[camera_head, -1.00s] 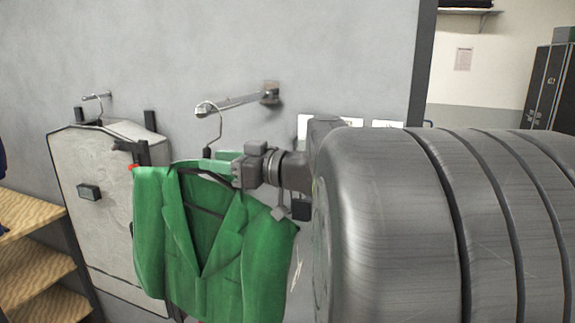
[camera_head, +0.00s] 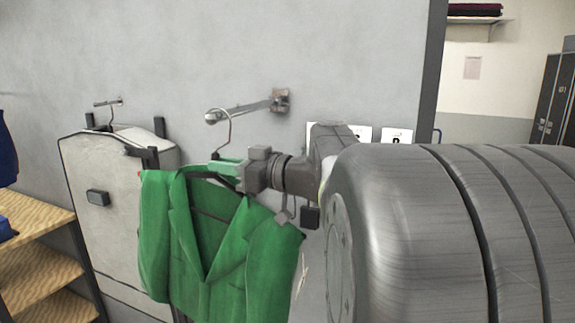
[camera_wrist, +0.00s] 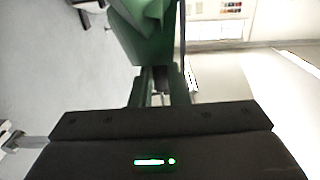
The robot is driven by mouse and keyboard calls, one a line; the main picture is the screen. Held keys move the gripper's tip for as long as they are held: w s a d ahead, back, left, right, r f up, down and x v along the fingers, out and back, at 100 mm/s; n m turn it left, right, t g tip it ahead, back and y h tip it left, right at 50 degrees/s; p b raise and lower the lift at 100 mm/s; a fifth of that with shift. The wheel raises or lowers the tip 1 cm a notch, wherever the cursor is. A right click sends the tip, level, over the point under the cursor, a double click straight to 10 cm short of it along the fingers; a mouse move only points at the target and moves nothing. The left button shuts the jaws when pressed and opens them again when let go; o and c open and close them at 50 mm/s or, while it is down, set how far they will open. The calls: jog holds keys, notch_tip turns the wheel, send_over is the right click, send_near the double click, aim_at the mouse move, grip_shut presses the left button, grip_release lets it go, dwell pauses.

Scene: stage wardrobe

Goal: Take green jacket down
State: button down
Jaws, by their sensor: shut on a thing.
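The green jacket (camera_head: 213,245) hangs on a hanger with a metal hook (camera_head: 222,125) in the head view. The hook's top is at the outer end of a metal wall rail (camera_head: 243,109); I cannot tell whether they still touch. My gripper (camera_head: 240,172) is shut at the jacket's collar, just below the hook. In the wrist view the green jacket (camera_wrist: 145,35) shows beyond the fingers, at the top. The exact grip is partly hidden by the gripper body.
A pale hard case (camera_head: 98,180) hangs on the wall behind the jacket at left, below another small rail (camera_head: 108,103). Wooden shelves (camera_head: 38,265) stand at lower left. My arm blocks the lower right.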

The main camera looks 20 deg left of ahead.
jog(key=shift+r, duration=1.5)
jog(key=d+b, duration=0.4)
jog(key=d, duration=0.5)
jog(key=shift+s, duration=0.4)
jog(key=shift+d+b, duration=0.1)
jog(key=shift+b, duration=0.2)
